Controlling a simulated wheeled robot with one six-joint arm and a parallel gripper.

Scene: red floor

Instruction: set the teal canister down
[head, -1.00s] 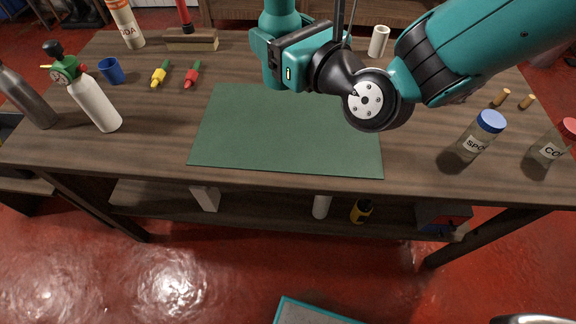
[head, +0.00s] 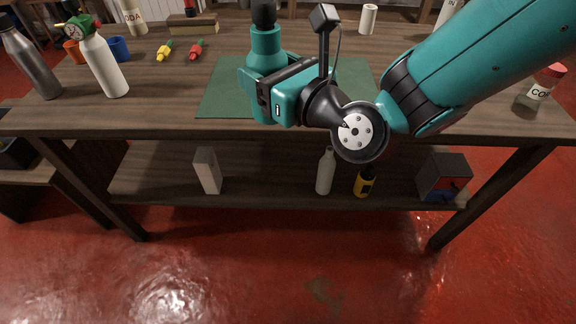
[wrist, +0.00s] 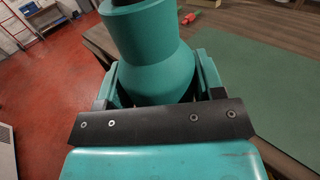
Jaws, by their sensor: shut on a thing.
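The teal canister (head: 265,47), with a black cap (head: 263,13), is upright in my gripper (head: 262,80). In the wrist view the canister (wrist: 150,45) fills the space between the two teal fingers of my gripper (wrist: 157,85), which is shut on it. In the head view it appears in front of the dark green mat (head: 222,98), at its left-middle part. My gripper hides the canister's lower end, so I cannot tell its height over the table (head: 160,100).
A white bottle with a gauge top (head: 103,68) and a steel bottle (head: 32,62) stand at the left. Yellow (head: 165,50) and red (head: 197,50) items lie behind. A red-lidded jar (head: 540,88) stands at the right. The mat's left part is bare.

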